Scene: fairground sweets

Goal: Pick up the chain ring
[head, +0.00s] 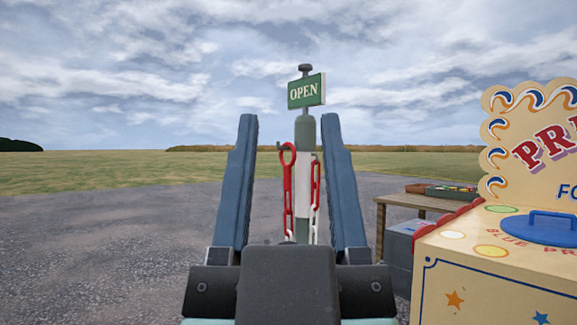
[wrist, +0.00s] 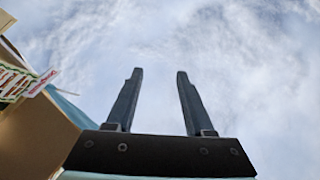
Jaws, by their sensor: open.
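The chain ring (head: 288,154) is a red loop at the top of a red and white chain (head: 289,210). It hangs at the left side of a grey-green post (head: 305,131), by a small hook. My gripper (head: 292,128) is open in the head view, with one blue finger on each side of the post and chain in the picture. How far the ring lies beyond the fingers I cannot tell. In the wrist view my open gripper (wrist: 157,75) has only cloudy sky between its fingers, and the ring is not in that view.
A green OPEN sign (head: 306,92) tops the post. At right stands a prize stall (head: 480,262) with a blue lid (head: 545,228). Behind it is a wooden table (head: 415,201) with a tray (head: 451,191) and a grey box (head: 399,245) below. Open gravel lies at left.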

